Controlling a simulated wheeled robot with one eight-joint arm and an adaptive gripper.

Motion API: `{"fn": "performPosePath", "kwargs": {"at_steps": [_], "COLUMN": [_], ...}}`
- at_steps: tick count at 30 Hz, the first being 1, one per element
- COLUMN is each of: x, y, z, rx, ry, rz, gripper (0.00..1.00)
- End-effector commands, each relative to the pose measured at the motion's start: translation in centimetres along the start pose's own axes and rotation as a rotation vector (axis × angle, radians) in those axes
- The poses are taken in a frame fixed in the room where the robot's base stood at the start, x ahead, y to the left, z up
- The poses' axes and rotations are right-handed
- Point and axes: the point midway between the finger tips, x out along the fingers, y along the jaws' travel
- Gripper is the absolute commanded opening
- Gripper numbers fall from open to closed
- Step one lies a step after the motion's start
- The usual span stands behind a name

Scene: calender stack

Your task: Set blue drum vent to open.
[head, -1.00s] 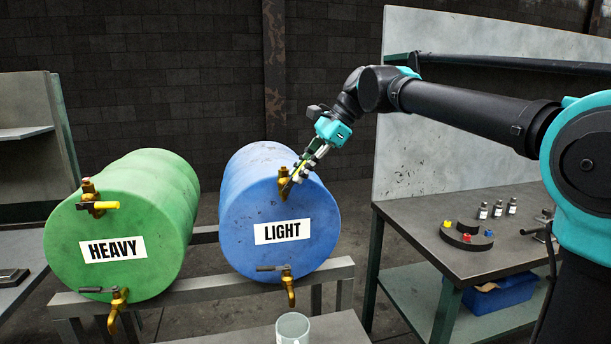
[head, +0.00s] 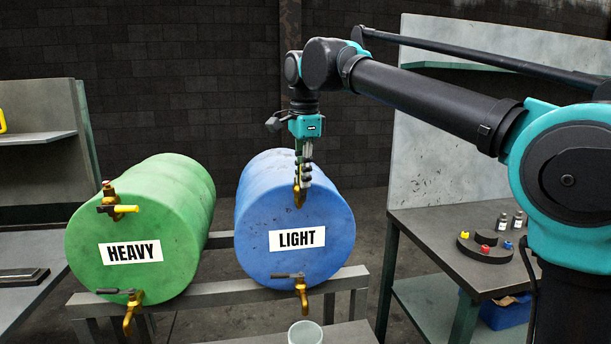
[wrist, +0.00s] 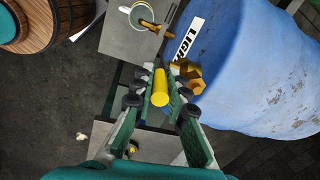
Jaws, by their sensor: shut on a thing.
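The blue drum (head: 262,222) lies on its side on a rack with a LIGHT label on its front; it also shows in the wrist view (wrist: 262,70). Its vent (head: 299,198) is a brass fitting high on the front face, and its brass body shows in the wrist view (wrist: 188,79). My gripper (head: 304,180) points straight down at this vent. In the wrist view my gripper (wrist: 160,76) is shut on the yellow vent handle (wrist: 160,88), which points back toward the camera between the fingers. In the head view the fingers hide the handle.
A green HEAVY drum (head: 135,225) lies to the left, its yellow vent handle (head: 126,208) pointing sideways. Lower taps (head: 301,292) show on both drums. A cup (head: 305,333) stands below the blue drum's tap. A workbench (head: 425,232) with small bottles is at right.

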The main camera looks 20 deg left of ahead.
Motion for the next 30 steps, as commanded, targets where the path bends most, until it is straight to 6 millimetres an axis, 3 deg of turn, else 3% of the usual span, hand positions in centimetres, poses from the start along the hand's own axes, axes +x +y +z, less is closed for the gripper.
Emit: {"fn": "performPosePath", "kwargs": {"at_steps": [14, 15, 19, 30], "x": [0.1, 0.1, 0.08, -0.33], "y": [0.03, 0.03, 0.02, -0.01], "z": [0.11, 0.11, 0.1, 0.09], "rx": [-0.003, -0.003, -0.003, -0.002], "ry": [0.011, 0.011, 0.011, 0.01], "rz": [0.004, 0.004, 0.004, 0.003], "gripper": [0.0, 0.19, 0.35, 0.35]}}
